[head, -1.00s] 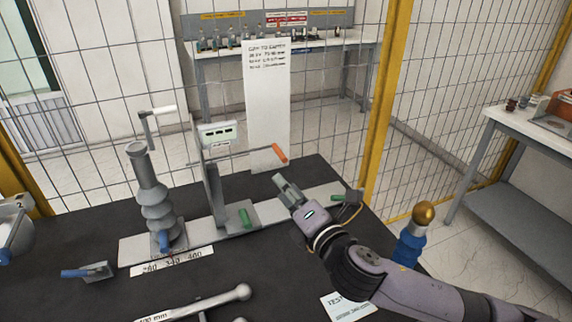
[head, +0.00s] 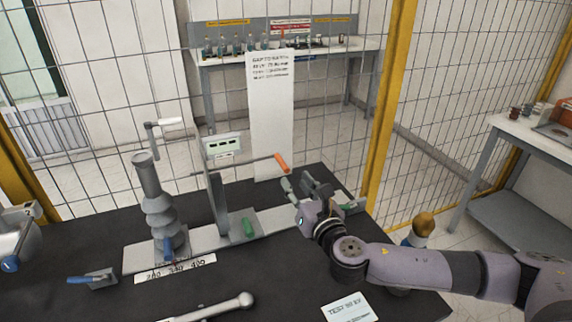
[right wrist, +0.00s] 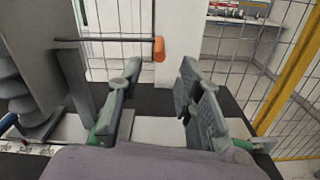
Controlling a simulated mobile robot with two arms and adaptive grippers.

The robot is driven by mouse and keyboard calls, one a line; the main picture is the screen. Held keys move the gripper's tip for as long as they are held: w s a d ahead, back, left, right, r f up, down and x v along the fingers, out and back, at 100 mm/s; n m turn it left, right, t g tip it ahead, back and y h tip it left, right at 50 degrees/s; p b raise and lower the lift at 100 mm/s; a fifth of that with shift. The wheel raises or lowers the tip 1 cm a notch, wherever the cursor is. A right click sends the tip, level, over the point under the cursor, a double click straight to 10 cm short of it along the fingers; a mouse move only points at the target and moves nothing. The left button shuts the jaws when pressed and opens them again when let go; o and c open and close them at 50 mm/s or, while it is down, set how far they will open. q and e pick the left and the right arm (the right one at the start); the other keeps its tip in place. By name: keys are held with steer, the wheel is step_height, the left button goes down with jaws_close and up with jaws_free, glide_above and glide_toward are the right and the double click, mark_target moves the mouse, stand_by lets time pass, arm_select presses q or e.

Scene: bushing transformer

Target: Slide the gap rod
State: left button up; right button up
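The gap rod (head: 235,166) is a thin dark rod with an orange handle (head: 282,163) at its right end. It runs level through a grey upright post (head: 218,204), toward the ribbed grey bushing (head: 158,207). In the right wrist view the orange handle (right wrist: 159,49) shows above and between the fingers, beyond them. My right gripper (head: 307,184) is open and empty, a little below and right of the handle, apart from it. The same gripper (right wrist: 160,95) shows its two spread fingers in the right wrist view. My left gripper is not clearly seen.
A number strip (head: 176,269) lies in front. A blue-handled clamp (head: 95,279), a grey ball-ended bar (head: 243,300) and a test card (head: 349,308) lie nearby. A mesh fence stands behind.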

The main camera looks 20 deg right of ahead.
mark_target(288, 171)
steer(key=w+p, duration=0.1)
steer(key=w, duration=0.6)
steer(key=shift+w+a, duration=0.15)
steer(key=shift+c, duration=0.4)
jaws_close()
